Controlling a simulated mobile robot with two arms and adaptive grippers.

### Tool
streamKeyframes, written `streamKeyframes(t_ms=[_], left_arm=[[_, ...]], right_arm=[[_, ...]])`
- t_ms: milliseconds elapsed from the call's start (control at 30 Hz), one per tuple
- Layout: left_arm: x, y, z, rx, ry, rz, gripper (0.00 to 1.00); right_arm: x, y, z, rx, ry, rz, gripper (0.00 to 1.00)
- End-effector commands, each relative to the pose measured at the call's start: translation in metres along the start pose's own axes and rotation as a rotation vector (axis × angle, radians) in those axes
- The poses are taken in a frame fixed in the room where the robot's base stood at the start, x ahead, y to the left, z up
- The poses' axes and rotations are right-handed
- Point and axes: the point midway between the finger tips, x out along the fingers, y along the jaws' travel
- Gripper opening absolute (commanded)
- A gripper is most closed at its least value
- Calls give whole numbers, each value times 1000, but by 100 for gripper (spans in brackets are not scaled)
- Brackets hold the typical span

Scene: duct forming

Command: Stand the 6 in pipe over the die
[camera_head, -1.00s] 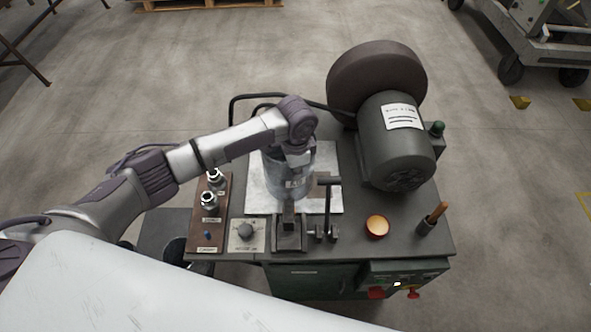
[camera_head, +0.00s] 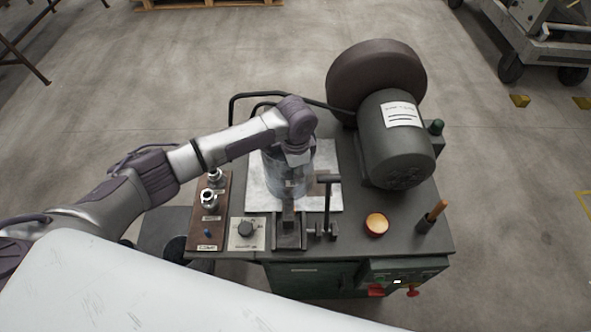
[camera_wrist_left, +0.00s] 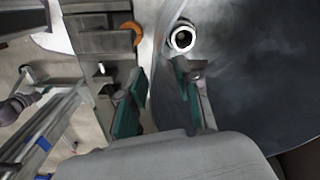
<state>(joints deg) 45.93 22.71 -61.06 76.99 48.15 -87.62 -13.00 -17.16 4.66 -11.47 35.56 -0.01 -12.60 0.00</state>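The 6 in pipe (camera_head: 285,178) is a grey metal cylinder standing on a pale plate (camera_head: 325,200) on the machine top. My left gripper (camera_wrist_left: 162,88) is at its upper rim, reaching down from above. In the left wrist view, its teal-padded fingers are apart, one outside the rim and one over the dark round pipe opening (camera_wrist_left: 255,75). A gap shows between the fingers. A pale ring with a dark centre (camera_wrist_left: 182,38) shows near the opening's edge. I cannot make out the die in the head view; the pipe and arm cover that area. My right gripper is not in view.
A grey motor (camera_head: 398,140) with a large dark wheel (camera_head: 375,75) stands right of the pipe. Metal fittings (camera_head: 209,199) stand at left. A white surface (camera_head: 130,290) fills the lower left.

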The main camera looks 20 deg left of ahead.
Motion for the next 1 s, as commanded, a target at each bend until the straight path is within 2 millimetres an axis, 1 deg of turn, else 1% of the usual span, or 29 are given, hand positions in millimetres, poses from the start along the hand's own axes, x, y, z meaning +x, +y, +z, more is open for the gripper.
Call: streamKeyframes(t_ms=[233,367,467,700,800,900,1000], left_arm=[[2,1,1,-1,-4,3,35],[-6,0,1,-1,-3,2,35],[-20,0,1,-1,-1,0,35],[-73,-1,0,0,1,-2,35],[-92,-1,0,0,1,0,35],[-106,-1,0,1,1,-1,35],[-115,0,0,-1,0,1,35]], right_arm=[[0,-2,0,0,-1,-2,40],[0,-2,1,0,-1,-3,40],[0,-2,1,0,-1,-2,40],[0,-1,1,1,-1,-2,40],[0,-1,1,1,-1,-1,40],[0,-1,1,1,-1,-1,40],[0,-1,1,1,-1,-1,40]])
